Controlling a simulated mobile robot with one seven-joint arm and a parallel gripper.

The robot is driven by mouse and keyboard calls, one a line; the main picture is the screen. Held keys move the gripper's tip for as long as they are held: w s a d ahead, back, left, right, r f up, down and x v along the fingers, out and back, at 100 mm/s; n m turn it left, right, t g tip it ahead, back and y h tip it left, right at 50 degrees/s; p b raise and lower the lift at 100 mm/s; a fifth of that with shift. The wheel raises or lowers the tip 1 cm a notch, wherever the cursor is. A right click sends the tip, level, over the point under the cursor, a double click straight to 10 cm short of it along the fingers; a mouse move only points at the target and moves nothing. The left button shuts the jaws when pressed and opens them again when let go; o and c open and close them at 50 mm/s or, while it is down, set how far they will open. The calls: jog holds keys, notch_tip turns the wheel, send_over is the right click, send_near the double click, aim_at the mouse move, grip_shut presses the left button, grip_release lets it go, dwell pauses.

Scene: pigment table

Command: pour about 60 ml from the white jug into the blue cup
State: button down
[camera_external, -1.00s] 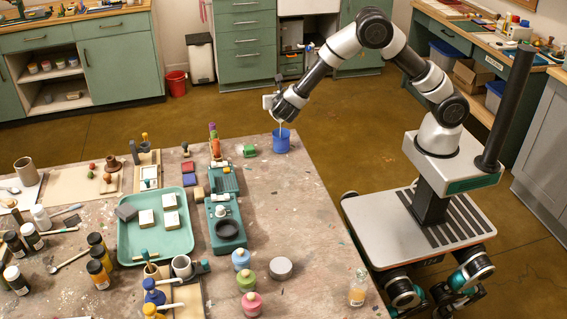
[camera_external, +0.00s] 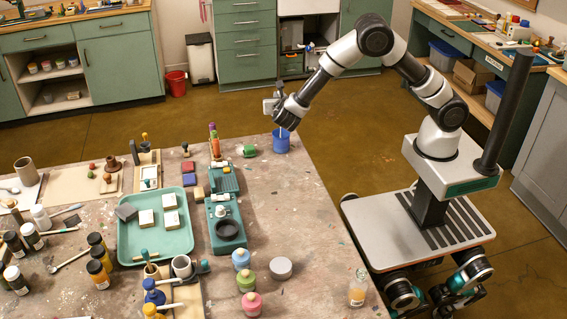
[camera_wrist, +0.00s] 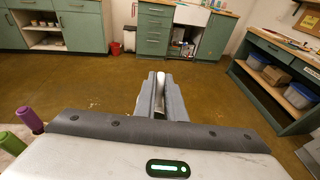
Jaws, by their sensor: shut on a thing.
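The blue cup (camera_external: 281,146) stands upright near the far right edge of the table in the external view. In the wrist view my gripper (camera_wrist: 161,100) is closed around a slim white thing (camera_wrist: 160,80). I cannot make out a jug's shape, and the cup's inside is hidden. The cup does not show in the wrist view.
A small green item (camera_external: 249,151) lies just left of the cup. A teal stand (camera_external: 228,243) and a teal tray (camera_external: 128,245) with pale blocks are farther left. The table's right side is mostly clear.

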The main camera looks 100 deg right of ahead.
jog(key=shift+a+r, duration=0.15)
jog(key=shift+a, duration=0.15)
jog(key=d+p, duration=0.1)
jog(key=d+y+p, duration=0.1)
jog(key=shift+s+d+r+p, duration=0.2)
jog(key=shift+d+r+p, duration=0.05)
jog(key=shift+r+p, duration=0.15)
jog(key=f+y+p, duration=0.1)
jog(key=d+f+y+p, duration=0.1)
jog(key=shift+d+f+t+y+p, duration=0.1)
jog(key=shift+f+t+y+p, duration=0.15)
jog(key=shift+t+y+p, duration=0.05)
jog(key=shift+s+d+y+p, duration=0.15)
jog(key=shift+d+y+p, duration=0.3)
jog(key=shift+p, duration=0.8)
jog(key=f+y+p, duration=0.1)
jog(key=p, duration=0.2)
jog(key=shift+d+f+y, duration=0.15)
jog(key=shift+d+y, duration=0.2)
jog(key=shift+d, duration=0.05)
jog(key=shift+d+f+t+y+p, duration=0.15)
jog(key=shift+f+t+y+p, duration=0.15)
jog(key=shift+f+y+p, duration=0.15)
jog(key=shift+d+p, duration=0.15)
jog(key=shift+p, duration=0.25)
